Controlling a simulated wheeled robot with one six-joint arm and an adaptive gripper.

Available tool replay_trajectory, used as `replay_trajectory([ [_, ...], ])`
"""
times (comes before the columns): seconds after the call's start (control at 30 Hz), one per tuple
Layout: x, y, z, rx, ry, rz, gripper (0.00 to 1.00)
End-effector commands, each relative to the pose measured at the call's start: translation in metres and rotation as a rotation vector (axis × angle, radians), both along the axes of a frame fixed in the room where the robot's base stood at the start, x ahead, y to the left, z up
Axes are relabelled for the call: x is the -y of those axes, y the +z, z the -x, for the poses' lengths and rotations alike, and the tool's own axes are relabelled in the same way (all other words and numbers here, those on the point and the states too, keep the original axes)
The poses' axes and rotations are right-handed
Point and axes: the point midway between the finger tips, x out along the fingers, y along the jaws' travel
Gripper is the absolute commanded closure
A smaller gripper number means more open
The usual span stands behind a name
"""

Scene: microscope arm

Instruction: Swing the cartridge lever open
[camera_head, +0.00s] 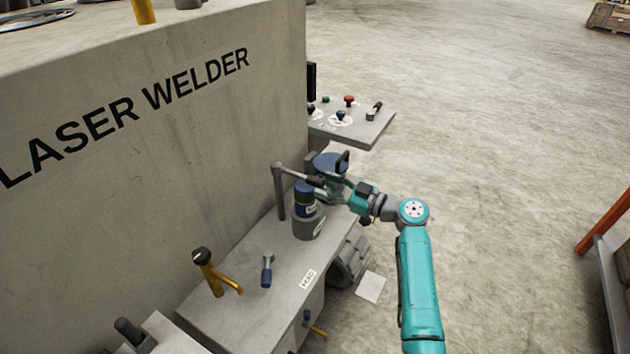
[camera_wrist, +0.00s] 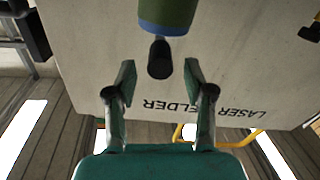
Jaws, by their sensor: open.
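On the side shelf of the laser welder, a grey post carries a bar with a dark grip, which looks like the cartridge lever (camera_head: 292,174). It reaches over a blue and green cylinder (camera_head: 305,197) in a grey round holder (camera_head: 309,227). My gripper (camera_head: 328,186) is at the bar's outer end; the exact gap is too small to tell here. In the wrist view my gripper (camera_wrist: 159,78) is open, and a dark rounded grip end (camera_wrist: 160,60) shows between and slightly beyond the fingertips. The blue-green cylinder (camera_wrist: 168,16) is just above it in the picture, partly cut off.
A blue round-topped part (camera_head: 328,161) stands right behind my gripper. A control panel (camera_head: 365,128) with buttons juts out farther back. A yellow handle (camera_head: 222,277) and a small blue lever (camera_head: 267,270) are nearer on the shelf.

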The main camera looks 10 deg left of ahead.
Motion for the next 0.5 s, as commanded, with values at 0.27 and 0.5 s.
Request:
replay_trajectory([
  [0.27,-0.034,0.000,-0.013,0.000,0.000,0.000,0.47],
  [0.5,-0.041,0.000,-0.015,0.000,-0.001,0.001,0.47],
])
